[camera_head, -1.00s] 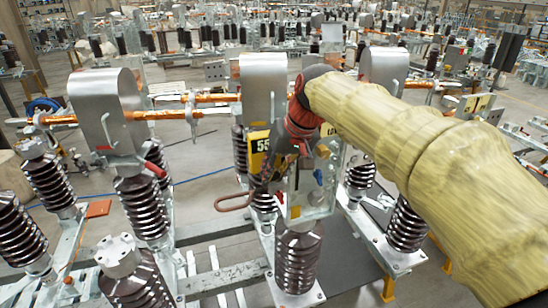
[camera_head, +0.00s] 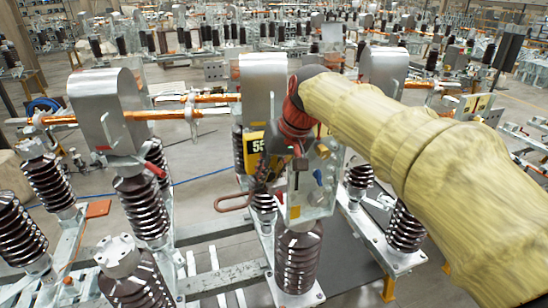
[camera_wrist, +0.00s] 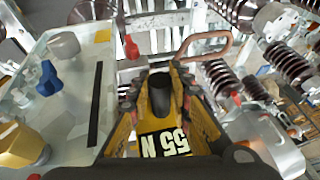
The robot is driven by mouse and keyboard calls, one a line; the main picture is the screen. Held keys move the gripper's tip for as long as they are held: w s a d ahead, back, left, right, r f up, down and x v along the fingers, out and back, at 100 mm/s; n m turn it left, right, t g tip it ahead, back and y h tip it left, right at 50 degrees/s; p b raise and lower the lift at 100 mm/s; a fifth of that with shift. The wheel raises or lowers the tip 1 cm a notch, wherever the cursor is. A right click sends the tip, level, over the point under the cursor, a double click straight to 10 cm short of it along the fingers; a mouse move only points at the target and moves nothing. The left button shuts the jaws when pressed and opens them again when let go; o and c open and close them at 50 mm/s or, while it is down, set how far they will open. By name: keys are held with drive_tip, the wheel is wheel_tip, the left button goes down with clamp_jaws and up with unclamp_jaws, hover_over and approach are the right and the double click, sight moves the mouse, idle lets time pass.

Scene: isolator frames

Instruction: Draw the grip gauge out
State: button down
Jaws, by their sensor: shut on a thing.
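The grip gauge (camera_wrist: 165,143) is a yellow body marked "55 N" in the wrist view. Its yellow plate with "55" also shows in the head view (camera_head: 253,149), left of my wrist. My gripper (camera_wrist: 161,84) is shut on the gauge; the exact contact is hard to make out. In the head view my gripper (camera_head: 266,178) points down in front of the middle pole, left of a pale mechanism box (camera_head: 313,200). A red-brown loop handle (camera_wrist: 208,45) sticks out beyond the fingers. I cannot tell whether the gauge still touches the box or handle.
The box carries a blue knob (camera_wrist: 48,79) and a yellow knob (camera_wrist: 20,146), close to my gripper's left in the wrist view. Ribbed insulators (camera_head: 141,207) and metal hoods (camera_head: 108,110) stand at left. An orange-clad bar (camera_head: 165,115) runs behind.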

drive_tip(key=shift+s+a+r+p, duration=0.1)
drive_tip(key=shift+s+a, duration=0.4)
drive_tip(key=shift+a, duration=1.35)
drive_tip(key=shift+s+a+f+p, duration=0.15)
drive_tip(key=shift+s+a, duration=0.4)
drive_tip(key=shift+a, duration=1.25)
drive_tip(key=shift+s+a+r+p, duration=0.15)
drive_tip(key=shift+s+a, duration=0.35)
drive_tip(key=shift+a, duration=1.35)
